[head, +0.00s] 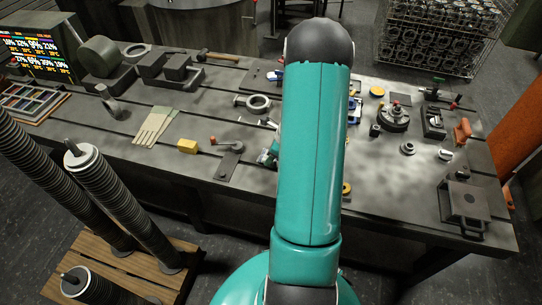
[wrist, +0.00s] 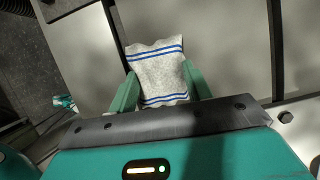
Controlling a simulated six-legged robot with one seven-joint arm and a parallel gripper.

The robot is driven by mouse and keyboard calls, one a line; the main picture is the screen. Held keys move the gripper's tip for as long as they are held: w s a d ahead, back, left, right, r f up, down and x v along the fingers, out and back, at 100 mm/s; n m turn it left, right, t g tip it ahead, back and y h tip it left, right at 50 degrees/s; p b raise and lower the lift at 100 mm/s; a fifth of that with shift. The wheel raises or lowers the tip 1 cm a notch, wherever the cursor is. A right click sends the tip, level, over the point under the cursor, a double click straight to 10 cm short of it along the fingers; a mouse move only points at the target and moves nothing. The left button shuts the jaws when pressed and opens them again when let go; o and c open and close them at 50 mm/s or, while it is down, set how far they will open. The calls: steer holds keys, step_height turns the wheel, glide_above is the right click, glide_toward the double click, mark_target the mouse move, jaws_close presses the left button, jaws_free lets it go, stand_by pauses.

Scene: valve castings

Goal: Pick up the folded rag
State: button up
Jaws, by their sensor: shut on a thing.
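The folded rag (wrist: 158,80), pale grey with blue stripes near both ends, is in the wrist view. It sits between the two green fingers of my gripper (wrist: 160,68), which are shut on its sides. The rag's far end reaches past the fingertips over the grey tabletop; whether it is clear of the surface is hard to tell. In the head view my arm covers the middle of the workbench, and I cannot make out the rag there.
A wire basket of castings (head: 440,35) stands behind. Bare bench shows front right.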

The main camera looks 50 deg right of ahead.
steer(key=shift+r, duration=0.1)
steer(key=shift+r, duration=0.25)
step_height(320, 180, up, 2)
steer(key=shift+r, duration=0.1)
steer(key=s+a+r, duration=0.9)
steer(key=a+r, duration=0.1)
steer(key=shift+s, duration=0.3)
steer(key=shift+a, duration=0.1)
